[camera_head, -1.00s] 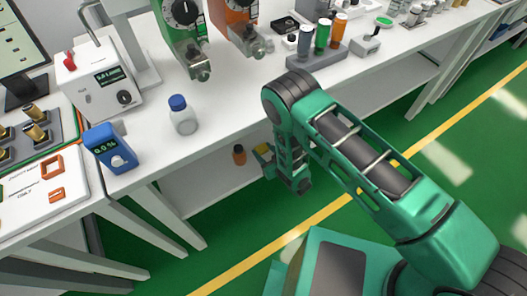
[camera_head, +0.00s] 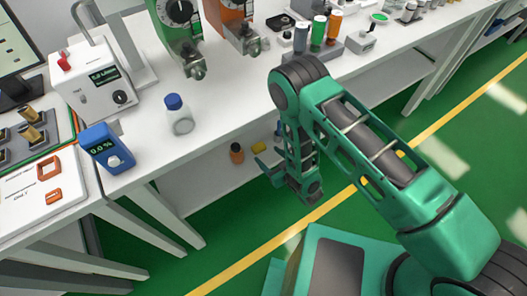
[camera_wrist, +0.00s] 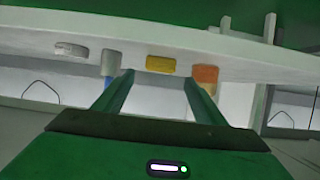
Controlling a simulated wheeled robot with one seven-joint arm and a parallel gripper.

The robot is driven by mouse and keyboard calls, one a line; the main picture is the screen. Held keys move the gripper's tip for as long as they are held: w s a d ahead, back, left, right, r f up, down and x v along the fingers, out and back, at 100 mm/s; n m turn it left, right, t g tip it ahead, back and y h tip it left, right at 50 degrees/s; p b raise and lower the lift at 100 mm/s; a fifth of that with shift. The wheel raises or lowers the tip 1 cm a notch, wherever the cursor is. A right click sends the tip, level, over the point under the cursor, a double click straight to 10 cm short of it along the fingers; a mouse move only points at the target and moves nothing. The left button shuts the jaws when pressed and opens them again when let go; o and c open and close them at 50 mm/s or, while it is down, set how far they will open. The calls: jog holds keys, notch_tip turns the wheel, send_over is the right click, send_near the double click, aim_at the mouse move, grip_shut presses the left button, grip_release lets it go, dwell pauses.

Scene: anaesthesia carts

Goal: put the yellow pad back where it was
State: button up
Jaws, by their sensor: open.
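In the head view only a small yellow patch of the pad (camera_head: 279,128) shows beside my arm, which hides the rest. My gripper (camera_wrist: 157,77) is open and empty. Its two fingers point toward the shelf, and the pad appears ahead of the tips, apart from them. In the head view my gripper (camera_head: 266,158) is at the shelf's front, to the right of the orange bottle.
The orange bottle (camera_head: 237,153) stands on the lower shelf, also seen in the wrist view (camera_wrist: 206,77). The grey cylinder (camera_wrist: 111,62) and a pale round item (camera_wrist: 71,49) stand on the pad's other side. The white tabletop (camera_head: 225,105) overhangs the shelf.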

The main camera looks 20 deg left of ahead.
jog(key=shift+v, duration=2.55)
